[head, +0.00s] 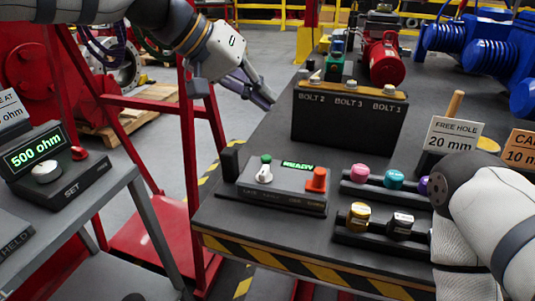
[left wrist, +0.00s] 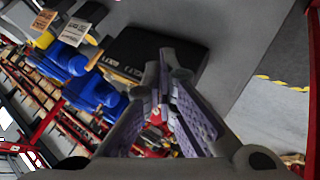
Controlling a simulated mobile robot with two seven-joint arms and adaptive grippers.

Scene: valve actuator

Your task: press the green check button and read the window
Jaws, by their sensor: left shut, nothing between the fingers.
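A dark control box (head: 262,193) sits near the front left of the dark workbench. On its top are a green button (head: 266,158), a white knob (head: 264,174) and an orange knob (head: 318,179). The lit window (head: 297,165) at its back reads "READY" in green. My left gripper (head: 266,100) is above and behind the box, off the bench's left edge, apart from the button. Its fingers are shut and empty; they also show in the left wrist view (left wrist: 168,62). My right arm comes in at the lower right, and its gripper is not seen.
A bolt stand (head: 348,122) stands behind the box. Pink, teal and purple pieces on a rack (head: 372,193) and a lower rack (head: 375,240) lie to its right. A small black block (head: 229,164) is left of it. A "500 ohm" panel (head: 37,150) stands on the left cart.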

